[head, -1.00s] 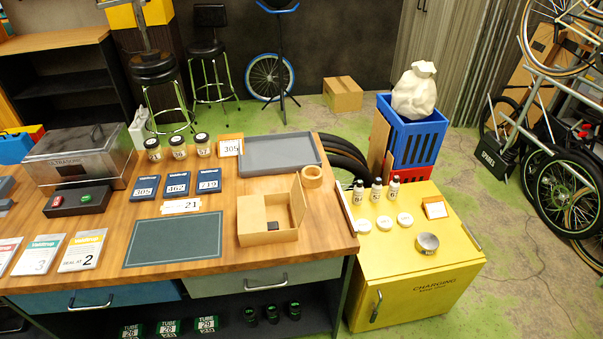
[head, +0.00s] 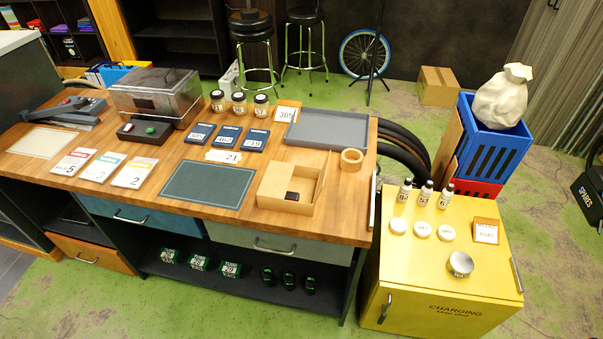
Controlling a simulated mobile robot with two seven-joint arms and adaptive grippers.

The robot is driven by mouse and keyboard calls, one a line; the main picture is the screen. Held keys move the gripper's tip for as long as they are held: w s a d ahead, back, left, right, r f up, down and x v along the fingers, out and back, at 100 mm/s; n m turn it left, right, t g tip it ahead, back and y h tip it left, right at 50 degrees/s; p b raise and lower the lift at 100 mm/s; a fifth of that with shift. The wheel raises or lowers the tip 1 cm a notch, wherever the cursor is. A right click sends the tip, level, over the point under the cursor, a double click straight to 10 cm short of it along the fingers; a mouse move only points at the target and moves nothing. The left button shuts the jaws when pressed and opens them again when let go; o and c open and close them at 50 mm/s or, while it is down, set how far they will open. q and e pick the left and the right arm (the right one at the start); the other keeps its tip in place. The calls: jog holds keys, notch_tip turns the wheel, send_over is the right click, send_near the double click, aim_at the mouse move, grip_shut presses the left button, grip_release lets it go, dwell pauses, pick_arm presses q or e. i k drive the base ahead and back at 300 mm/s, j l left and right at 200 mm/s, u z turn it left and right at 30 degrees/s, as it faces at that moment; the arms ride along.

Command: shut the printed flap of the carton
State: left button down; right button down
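The carton (head: 272,201) is a small open cardboard box on the wooden workbench, near its right front edge. Its flap (head: 322,181) stands raised along the carton's right side. I cannot make out any print on the flap from here. A small dark item (head: 292,196) is inside the carton. Neither of my grippers is in view.
A yellow cabinet (head: 450,262) with bottles and tins stands right of the workbench (head: 130,200).

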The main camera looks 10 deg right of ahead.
aim_at(322, 180)
jog(key=k+l, duration=0.1)
jog(key=l, duration=0.25)
jog(key=k+l+u, duration=0.1)
jog(key=l, duration=0.25)
jog(key=k+l, duration=0.1)
jog(key=l, duration=0.25)
jog(key=k+l, duration=0.1)
jog(key=l, duration=0.25)
jog(key=u, duration=0.05)
